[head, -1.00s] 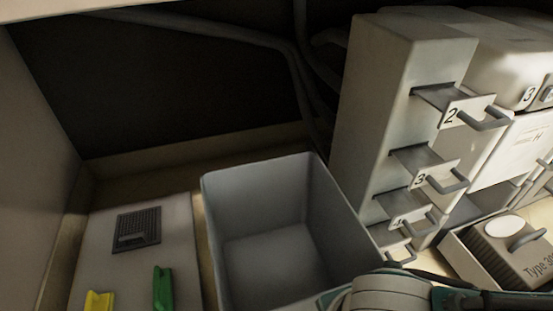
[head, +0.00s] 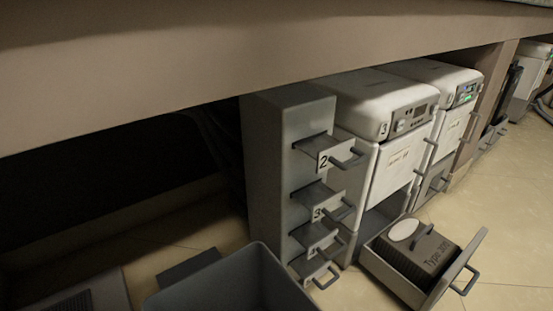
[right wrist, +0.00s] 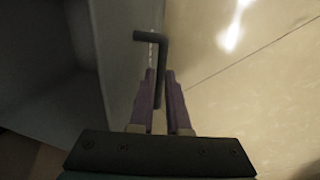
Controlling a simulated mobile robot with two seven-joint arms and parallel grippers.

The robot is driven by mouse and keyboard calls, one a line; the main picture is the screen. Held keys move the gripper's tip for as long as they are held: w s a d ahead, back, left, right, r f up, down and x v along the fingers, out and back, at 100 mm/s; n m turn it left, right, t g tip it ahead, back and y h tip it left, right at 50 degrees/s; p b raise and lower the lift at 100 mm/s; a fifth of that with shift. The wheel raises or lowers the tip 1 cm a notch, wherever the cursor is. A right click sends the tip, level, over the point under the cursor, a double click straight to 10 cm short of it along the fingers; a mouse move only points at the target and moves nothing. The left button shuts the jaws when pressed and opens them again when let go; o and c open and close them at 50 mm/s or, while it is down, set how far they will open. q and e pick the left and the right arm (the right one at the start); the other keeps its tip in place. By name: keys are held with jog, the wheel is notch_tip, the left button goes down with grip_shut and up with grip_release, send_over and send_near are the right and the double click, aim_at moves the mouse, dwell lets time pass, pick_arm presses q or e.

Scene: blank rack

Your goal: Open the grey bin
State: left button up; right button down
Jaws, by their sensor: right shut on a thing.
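The grey bin (head: 262,270) is at the bottom of the head view, cut off by the lower edge. It is an open-topped box, and part of its hollow inside shows. In the right wrist view, a grey wall and hollow (right wrist: 70,55) fill the left side, seemingly the same bin. A dark bent handle (right wrist: 152,37) stands out beside that wall. My right gripper (right wrist: 160,76) is shut on this handle, one purple finger on each side. My left gripper is in neither view now.
A grey rack (head: 268,180) with several numbered, handled trays stands right of the bin. White machines (head: 405,110) stand beyond it. A pulled-out drawer (head: 447,280) holds a dark box labelled Type. A counter edge (head: 200,60) runs above. Floor (head: 500,215) is clear at right.

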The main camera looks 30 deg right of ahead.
jog(key=c, duration=0.9)
grip_release()
jog(key=shift+s, duration=0.25)
jog(key=shift+w, duration=0.1)
jog(key=r+p, duration=0.2)
jog(key=r, duration=0.1)
jog(key=s+r+p, duration=0.1)
jog(key=r+p, duration=0.2)
jog(key=s+r+p, duration=0.1)
jog(key=r+p, duration=0.2)
jog(key=shift+r, duration=0.35)
